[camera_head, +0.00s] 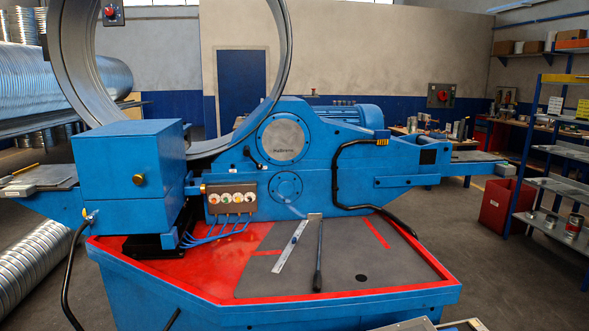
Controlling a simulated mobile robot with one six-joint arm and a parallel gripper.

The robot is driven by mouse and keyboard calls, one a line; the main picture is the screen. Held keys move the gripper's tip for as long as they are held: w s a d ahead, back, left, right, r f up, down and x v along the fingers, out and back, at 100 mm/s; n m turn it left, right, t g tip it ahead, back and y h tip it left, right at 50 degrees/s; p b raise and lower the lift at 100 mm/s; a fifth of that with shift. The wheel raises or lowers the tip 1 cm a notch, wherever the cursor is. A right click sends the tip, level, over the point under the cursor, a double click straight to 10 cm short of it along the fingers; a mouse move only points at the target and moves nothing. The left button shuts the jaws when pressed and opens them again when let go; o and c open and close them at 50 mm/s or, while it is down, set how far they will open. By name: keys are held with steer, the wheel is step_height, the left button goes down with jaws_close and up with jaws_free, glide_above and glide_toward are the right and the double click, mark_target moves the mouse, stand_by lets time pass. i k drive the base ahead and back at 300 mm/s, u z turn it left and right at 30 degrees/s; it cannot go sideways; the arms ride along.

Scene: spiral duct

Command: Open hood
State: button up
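A blue box-shaped housing (125,160), which may be the hood, stands at the left of a large blue machine (350,160). It looks closed, with a brass-coloured knob (138,180) low on its front face. A black block (150,245) shows beneath it. Its inside and hinges are hidden. My gripper is not in view.
A large grey ring (75,70) rises behind the housing. Black hoses (68,275) curve at the machine's front left. A rod (319,258) and a flat metal strip (290,245) lie on the red and grey deck (360,265). Shelves (550,190) stand right.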

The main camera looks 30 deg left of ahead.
mark_target(137, 160)
steer(key=z, duration=2.2)
steer(key=k, duration=2.4)
steer(key=u, duration=2.25)
steer(key=i, duration=1)
steer(key=u, duration=0.15)
